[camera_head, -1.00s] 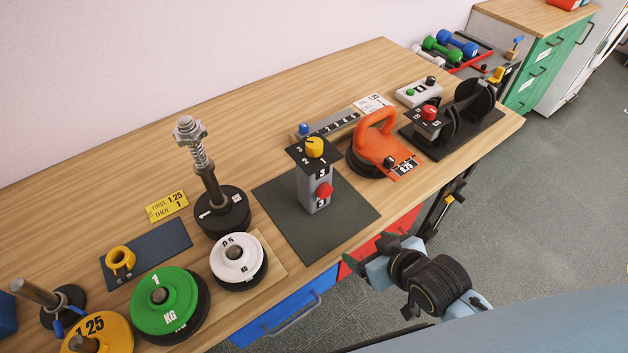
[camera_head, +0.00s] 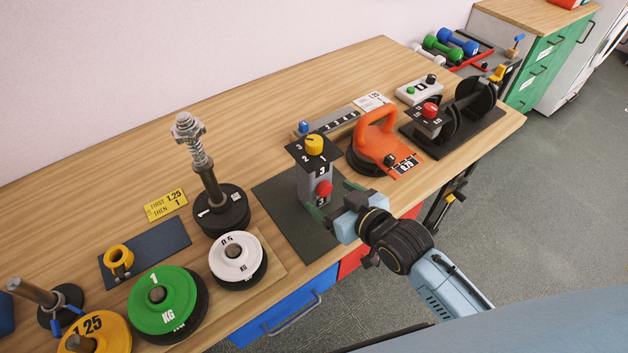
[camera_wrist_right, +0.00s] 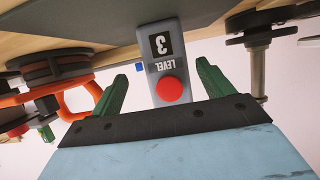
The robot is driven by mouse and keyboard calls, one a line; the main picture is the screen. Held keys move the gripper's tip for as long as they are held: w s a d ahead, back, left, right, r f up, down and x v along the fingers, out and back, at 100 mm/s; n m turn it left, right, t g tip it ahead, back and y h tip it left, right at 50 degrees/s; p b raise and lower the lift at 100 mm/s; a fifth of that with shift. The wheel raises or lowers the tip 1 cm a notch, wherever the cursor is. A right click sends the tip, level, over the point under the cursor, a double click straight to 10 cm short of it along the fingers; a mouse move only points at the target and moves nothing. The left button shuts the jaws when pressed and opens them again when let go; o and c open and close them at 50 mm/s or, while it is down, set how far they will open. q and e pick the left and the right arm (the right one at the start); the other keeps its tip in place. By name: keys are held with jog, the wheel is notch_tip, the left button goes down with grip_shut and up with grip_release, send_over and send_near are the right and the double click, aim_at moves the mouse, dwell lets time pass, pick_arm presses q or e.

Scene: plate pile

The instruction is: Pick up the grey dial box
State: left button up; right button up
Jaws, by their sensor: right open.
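The grey dial box (camera_head: 316,186) stands upright on a dark mat (camera_head: 288,222), with a yellow knob (camera_head: 314,145) on its black top plate and a red button on its front. In the right wrist view the grey box (camera_wrist_right: 161,47) shows its "LEVEL 3" label and red button between the fingers. My right gripper (camera_head: 329,207) is open at the box's front right side, its green fingers on either side of the box in the wrist view (camera_wrist_right: 162,88). I cannot tell whether they touch it. My left gripper is not in view.
An orange suction-type handle (camera_head: 375,140) stands right of the box. A white plate (camera_head: 237,258) and a black post stand (camera_head: 221,208) are to its left. A green plate (camera_head: 162,301) is further left.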

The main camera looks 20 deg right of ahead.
aim_at(318, 190)
jog(key=x, duration=0.5)
jog(key=shift+s+a+r, duration=0.1)
jog(key=shift+a, duration=0.3)
jog(key=shift+c, duration=0.4)
jog(key=c, duration=1.2)
jog(key=shift+r, duration=0.1)
jog(key=shift+c, duration=1.3)
